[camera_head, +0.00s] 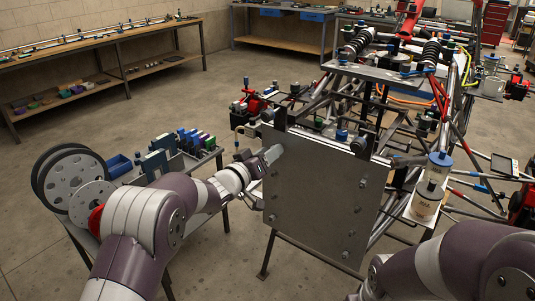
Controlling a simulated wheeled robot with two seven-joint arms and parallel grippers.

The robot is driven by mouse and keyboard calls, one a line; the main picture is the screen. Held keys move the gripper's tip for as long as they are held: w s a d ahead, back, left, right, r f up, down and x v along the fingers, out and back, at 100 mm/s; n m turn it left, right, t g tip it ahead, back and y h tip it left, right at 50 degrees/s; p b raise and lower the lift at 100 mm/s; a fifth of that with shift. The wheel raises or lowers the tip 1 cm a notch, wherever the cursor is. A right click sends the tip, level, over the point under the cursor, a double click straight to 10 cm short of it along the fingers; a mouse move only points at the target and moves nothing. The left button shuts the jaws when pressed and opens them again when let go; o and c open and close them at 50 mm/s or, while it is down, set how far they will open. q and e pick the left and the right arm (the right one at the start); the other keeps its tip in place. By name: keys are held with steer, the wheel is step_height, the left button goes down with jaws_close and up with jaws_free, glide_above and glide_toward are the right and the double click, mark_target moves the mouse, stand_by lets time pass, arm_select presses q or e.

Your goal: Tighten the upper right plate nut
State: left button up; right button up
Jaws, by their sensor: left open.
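A large grey plate (315,195) stands upright at the front of the tube chassis (400,110). A small nut or bolt head (362,183) shows near its upper right edge. Another small nut (346,255) shows at its lower right. My left gripper (267,174) is open at the plate's left edge, well left of the upper right nut. It overlaps the plate's upper left area, and I cannot tell whether it touches. My right arm shows at the lower right, but its gripper is out of view.
A small table at the left holds wheel discs (68,180) and bins of parts (158,160). A blue-topped canister (438,170) stands right of the plate. Red and grey tubes stick out at the right. Workbenches (110,40) line the walls.

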arm_select(q)
jaws_close()
steer(key=shift+f+m, duration=0.1)
steer(key=shift+m, duration=0.3)
steer(key=shift+f+m+b, duration=0.1)
steer(key=shift+m+b, duration=7.3)
steer(key=shift+m, duration=4.4)
